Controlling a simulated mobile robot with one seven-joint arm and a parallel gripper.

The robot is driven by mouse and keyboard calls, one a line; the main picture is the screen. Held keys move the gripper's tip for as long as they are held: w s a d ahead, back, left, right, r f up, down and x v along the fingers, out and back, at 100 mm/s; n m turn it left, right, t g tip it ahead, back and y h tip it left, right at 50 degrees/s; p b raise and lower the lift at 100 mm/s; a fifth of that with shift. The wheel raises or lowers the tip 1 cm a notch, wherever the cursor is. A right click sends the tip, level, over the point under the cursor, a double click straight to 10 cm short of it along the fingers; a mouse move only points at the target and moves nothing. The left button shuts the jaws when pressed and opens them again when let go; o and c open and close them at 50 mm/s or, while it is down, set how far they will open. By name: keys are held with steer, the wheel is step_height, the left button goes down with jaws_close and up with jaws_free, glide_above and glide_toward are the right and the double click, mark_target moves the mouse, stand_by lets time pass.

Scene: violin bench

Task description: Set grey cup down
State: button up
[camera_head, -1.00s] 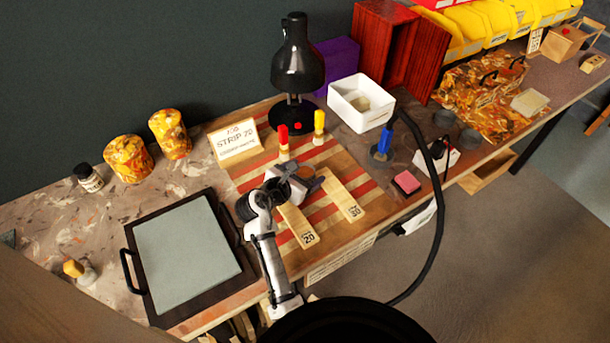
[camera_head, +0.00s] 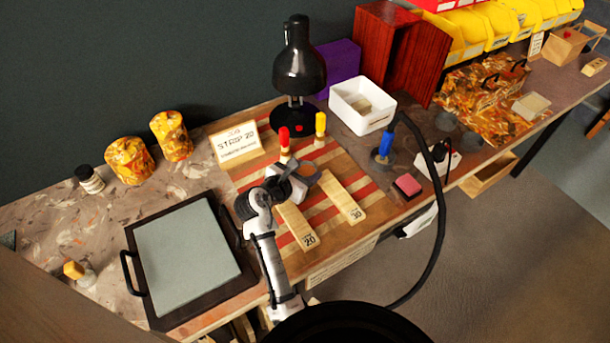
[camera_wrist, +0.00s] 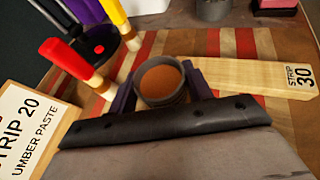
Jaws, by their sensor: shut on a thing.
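A grey cup (camera_wrist: 137,83) with an orange-brown inside shows upright in the wrist view. My gripper (camera_wrist: 163,88) is shut on it, with a dark purple finger on each side. In the head view my gripper (camera_head: 300,173) is over the striped board (camera_head: 328,158), and the cup is mostly hidden there. The cup is above or on the board; I cannot tell whether its base touches. The strip marked 30 (camera_head: 342,195) lies to its right and the strip marked 20 (camera_head: 297,226) lies in front.
Red-topped (camera_head: 284,140) and yellow-topped (camera_head: 320,125) tools stand behind the gripper. The strip 20 sign (camera_head: 236,147) is behind left, the black lamp (camera_head: 298,70) behind. A framed grey plate (camera_head: 188,255) lies left. More grey cups (camera_head: 470,140) stand at right.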

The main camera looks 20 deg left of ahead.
mark_target(305, 173)
step_height(305, 173, up, 18)
steer(key=b, duration=0.1)
steer(key=shift+r, duration=0.2)
